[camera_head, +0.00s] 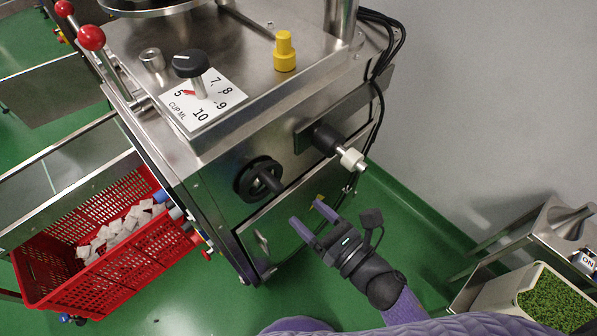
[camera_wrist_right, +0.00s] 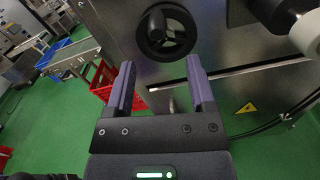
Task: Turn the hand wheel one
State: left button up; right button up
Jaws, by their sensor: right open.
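The hand wheel (camera_head: 258,179) is black and round, with a handle sticking out, on the side face of the steel machine (camera_head: 230,130). It also shows in the right wrist view (camera_wrist_right: 167,32), upper middle, just beyond the fingertips. My right gripper (camera_head: 306,215) is open and empty, to the right of and below the wheel in the head view. In the right wrist view my right gripper (camera_wrist_right: 160,75) has its two purple fingers apart, with the wheel ahead between and above them. The fingers look clear of the wheel. My left gripper is not in view.
A black shaft with a white end (camera_head: 345,155) juts out right of the wheel. A red crate (camera_head: 110,262) with white teabags stands at left. A dial (camera_head: 188,64) and a yellow knob (camera_head: 285,50) sit on top. A bin of green leaves (camera_head: 557,300) is at lower right.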

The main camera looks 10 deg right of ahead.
aim_at(282, 192)
jog(key=x, duration=1)
jog(key=shift+s+a, duration=0.15)
jog(key=shift+s, duration=0.05)
grip_shut()
